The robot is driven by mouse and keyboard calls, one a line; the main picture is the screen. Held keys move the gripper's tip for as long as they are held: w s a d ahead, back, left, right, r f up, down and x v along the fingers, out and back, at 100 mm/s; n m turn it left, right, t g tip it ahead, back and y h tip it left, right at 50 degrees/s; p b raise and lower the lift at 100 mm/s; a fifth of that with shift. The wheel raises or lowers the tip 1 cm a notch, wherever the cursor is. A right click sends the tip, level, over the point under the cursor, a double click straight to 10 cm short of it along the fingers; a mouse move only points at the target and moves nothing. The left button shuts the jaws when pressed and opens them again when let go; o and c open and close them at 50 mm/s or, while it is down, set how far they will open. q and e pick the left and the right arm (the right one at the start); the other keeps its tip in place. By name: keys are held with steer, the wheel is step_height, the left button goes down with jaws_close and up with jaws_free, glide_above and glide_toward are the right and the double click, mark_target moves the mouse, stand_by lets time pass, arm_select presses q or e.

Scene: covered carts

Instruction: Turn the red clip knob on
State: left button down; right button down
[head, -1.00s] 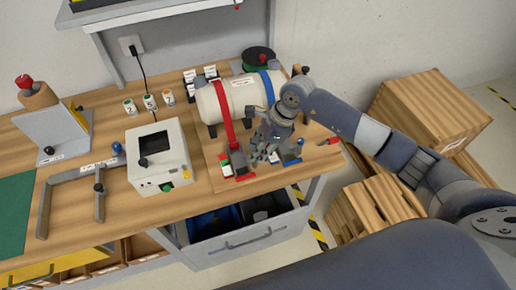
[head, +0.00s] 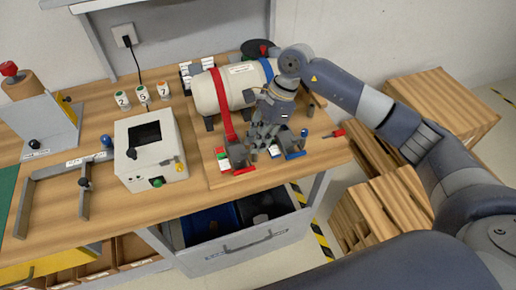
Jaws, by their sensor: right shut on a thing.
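The red strap (head: 225,112) runs over a cream cylinder (head: 226,92) and down to the red clip (head: 241,171) on the board. My right gripper (head: 254,153) points down just right of the red clip, at its grey upper part. It is shut on what seems to be the red clip knob; the fingers hide the knob, so its turn position cannot be told. The blue clip (head: 294,155) is just right of the gripper. My left gripper is not in view.
A white box with a dark screen (head: 147,133) and a grey angled frame (head: 50,171) stand to the left. A red-handled tool (head: 334,134) lies right of the clips. An open drawer (head: 236,240) is below. Wooden crates (head: 440,110) stand at right.

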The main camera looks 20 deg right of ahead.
steer(key=shift+w+n+g+b, duration=0.15)
steer(key=shift+n+g+b, duration=0.25)
steer(key=shift+n+b, duration=0.75)
steer(key=shift+r, duration=0.1)
steer(key=c, duration=1.5)
jaws_free()
steer(key=v, duration=1.2)
steer(key=shift+a, duration=0.1)
